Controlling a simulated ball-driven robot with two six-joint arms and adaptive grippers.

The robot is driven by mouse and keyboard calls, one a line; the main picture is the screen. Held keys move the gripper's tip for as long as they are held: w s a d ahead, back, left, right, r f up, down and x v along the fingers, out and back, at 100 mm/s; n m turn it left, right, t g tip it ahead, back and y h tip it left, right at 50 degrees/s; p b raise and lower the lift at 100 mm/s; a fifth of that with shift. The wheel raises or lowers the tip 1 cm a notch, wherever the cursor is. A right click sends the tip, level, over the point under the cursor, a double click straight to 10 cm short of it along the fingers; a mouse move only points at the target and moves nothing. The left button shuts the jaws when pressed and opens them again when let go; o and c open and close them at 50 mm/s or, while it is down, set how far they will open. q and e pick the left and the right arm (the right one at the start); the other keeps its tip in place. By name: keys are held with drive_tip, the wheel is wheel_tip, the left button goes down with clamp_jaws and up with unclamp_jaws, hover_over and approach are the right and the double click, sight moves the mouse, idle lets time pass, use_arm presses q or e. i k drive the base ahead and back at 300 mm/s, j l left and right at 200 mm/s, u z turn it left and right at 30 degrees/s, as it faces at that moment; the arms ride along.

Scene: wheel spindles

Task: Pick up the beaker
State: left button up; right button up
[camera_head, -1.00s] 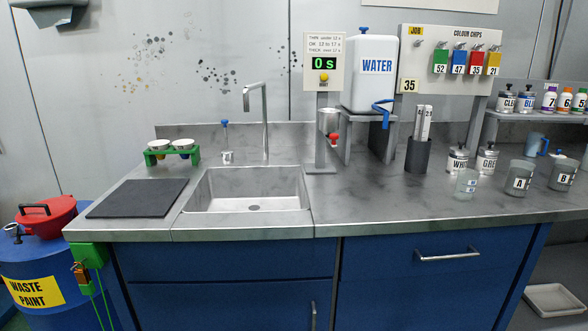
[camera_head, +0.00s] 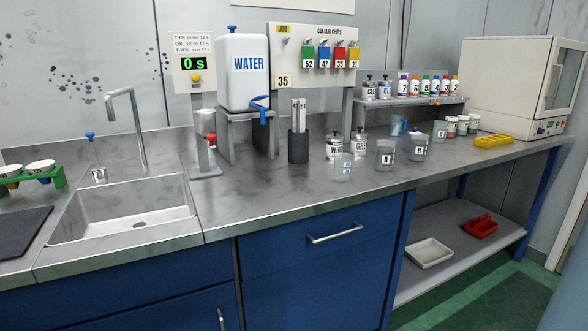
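A small clear beaker-like vessel (camera_head: 342,168) with pale blue markings stands upright on the grey worktop (camera_head: 270,191), near its front edge. Grey translucent cups marked A (camera_head: 385,155) and B (camera_head: 418,147) stand to its right. A blue-handled jug (camera_head: 397,126) is behind them, partly hidden. No label says which of these is the beaker. Neither of my grippers is in view.
The WHITE tin (camera_head: 334,148) and GREY tin (camera_head: 360,140) stand close behind the clear vessel. A dark tube holder (camera_head: 298,147) and WATER tank (camera_head: 243,72) are left. A sink (camera_head: 130,212) lies further left; a white cabinet (camera_head: 515,85) stands right.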

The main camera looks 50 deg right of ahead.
sight(343, 160)
drive_tip(key=z, duration=2)
